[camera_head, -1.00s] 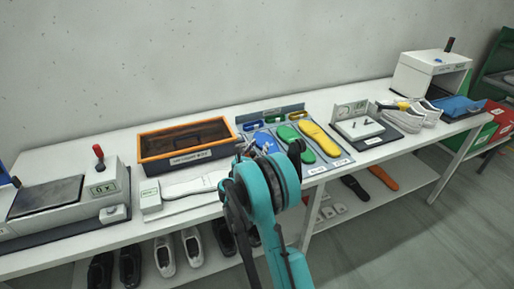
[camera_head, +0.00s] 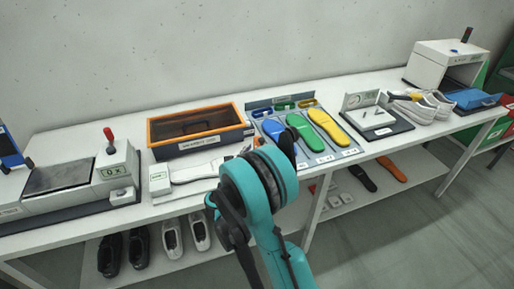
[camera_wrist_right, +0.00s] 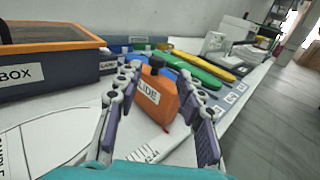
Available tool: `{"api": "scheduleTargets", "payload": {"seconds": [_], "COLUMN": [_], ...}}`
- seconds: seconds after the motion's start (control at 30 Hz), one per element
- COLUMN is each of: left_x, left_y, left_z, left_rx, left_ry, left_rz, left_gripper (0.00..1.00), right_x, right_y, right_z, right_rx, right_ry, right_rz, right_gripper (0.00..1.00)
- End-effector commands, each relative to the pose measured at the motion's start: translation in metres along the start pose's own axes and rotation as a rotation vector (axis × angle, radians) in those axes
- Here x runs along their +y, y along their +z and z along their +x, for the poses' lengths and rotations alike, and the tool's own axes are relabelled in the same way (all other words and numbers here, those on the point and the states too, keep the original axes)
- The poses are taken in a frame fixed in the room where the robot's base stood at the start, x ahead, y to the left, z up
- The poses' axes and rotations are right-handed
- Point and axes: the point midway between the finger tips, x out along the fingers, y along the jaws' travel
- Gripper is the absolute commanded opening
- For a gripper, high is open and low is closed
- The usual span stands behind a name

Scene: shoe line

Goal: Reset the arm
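My right arm reaches over the front edge of the bench in the head view, and its teal wrist hides most of the gripper. In the right wrist view the right gripper (camera_wrist_right: 158,78) has its two fingers spread apart. An orange container (camera_wrist_right: 158,98) with a dark cap and a partly hidden label shows between the fingers, with a gap to each side. It stands on the bench (camera_head: 100,142); in the head view I cannot make it out behind my arm. My left gripper is in no view.
An orange-rimmed dark box (camera_head: 200,143) stands left of the arm. Blue, green (camera_head: 305,132) and yellow (camera_head: 328,128) insoles lie on a tray to its right. White shoes (camera_head: 428,106) and a white machine (camera_head: 440,66) are further right. Shoes stand on the shelf below.

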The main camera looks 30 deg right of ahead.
Motion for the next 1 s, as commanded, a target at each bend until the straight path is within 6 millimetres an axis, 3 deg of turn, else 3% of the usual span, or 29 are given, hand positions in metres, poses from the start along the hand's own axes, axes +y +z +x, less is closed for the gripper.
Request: {"api": "scheduleTargets", "payload": {"seconds": [0.47, 0.57, 0.67, 0.77, 0.8, 0.9, 1.0], "left_x": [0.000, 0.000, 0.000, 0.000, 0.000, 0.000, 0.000], "left_y": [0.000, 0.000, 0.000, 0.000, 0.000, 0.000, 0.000], "left_z": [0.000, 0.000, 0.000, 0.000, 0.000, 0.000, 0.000], "left_rx": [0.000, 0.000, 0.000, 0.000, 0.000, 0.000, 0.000], "left_ry": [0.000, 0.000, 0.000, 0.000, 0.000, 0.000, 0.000], "left_rz": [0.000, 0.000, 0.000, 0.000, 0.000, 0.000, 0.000], "left_gripper": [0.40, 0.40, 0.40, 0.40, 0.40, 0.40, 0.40], "right_x": [0.000, 0.004, 0.020, 0.052, 0.066, 0.097, 0.115], "right_y": [0.000, 0.009, 0.039, 0.092, 0.113, 0.151, 0.166], "right_z": [0.000, -0.001, -0.006, -0.024, -0.037, -0.077, -0.125], "right_rx": [0.000, -0.015, -0.075, -0.202, -0.268, -0.448, -0.634], "right_ry": [0.000, 0.021, 0.104, 0.258, 0.328, 0.496, 0.644], "right_rz": [0.000, -0.026, -0.131, -0.357, -0.476, -0.795, -1.128], "right_gripper": [0.38, 0.38, 0.38, 0.38, 0.38, 0.38, 0.38]}}
